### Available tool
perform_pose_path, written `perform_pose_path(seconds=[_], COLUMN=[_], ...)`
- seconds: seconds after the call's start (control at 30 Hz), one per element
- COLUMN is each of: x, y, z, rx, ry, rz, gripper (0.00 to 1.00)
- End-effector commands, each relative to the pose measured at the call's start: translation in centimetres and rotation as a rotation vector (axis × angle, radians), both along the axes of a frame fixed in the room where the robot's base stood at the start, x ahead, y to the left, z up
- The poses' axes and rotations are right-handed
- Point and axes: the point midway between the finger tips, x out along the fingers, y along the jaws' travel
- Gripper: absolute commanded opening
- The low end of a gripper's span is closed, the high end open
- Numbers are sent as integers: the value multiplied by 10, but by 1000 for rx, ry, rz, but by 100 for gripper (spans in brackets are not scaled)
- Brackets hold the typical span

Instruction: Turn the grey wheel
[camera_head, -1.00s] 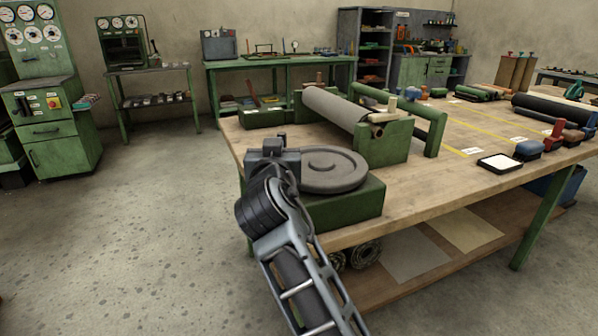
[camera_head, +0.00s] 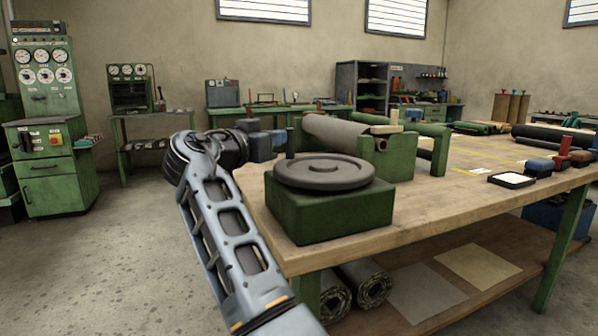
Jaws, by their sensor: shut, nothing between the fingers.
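The grey wheel (camera_head: 323,173) is a flat disc lying level on a green block (camera_head: 330,212) at the table's near left corner. A dark upright peg (camera_head: 290,142) shows at the wheel's back left edge; I cannot tell for sure that it is fixed to the wheel. My gripper (camera_head: 277,143) is shut and empty, at the back left of the wheel, pointing right towards the peg. Its fingertips are small and partly merge with the peg, so I cannot tell whether they touch it. My arm rises from the bottom, left of the block.
A grey roll (camera_head: 337,134) in a green cradle (camera_head: 388,158) stands behind the wheel. The wooden table (camera_head: 440,205) has free room to the right. A white-topped pad (camera_head: 511,179) and stamps lie further right. Rolled sheets (camera_head: 365,285) are on the lower shelf.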

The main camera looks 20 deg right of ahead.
Motion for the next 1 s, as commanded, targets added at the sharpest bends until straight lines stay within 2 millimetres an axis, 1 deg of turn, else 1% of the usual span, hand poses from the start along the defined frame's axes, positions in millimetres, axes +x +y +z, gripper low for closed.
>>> perform_pose_path(seconds=[0.1, 0.5, 0.8, 1.0], x=[8, 29, 37, 40], y=[-6, -32, -51, -58], z=[-2, 0, 0, 0], rx=[-1, 0, 0, -1], ry=[1, 0, 1, 1], rz=[-82, -72, -71, -70], gripper=[0, 0, 0, 0])
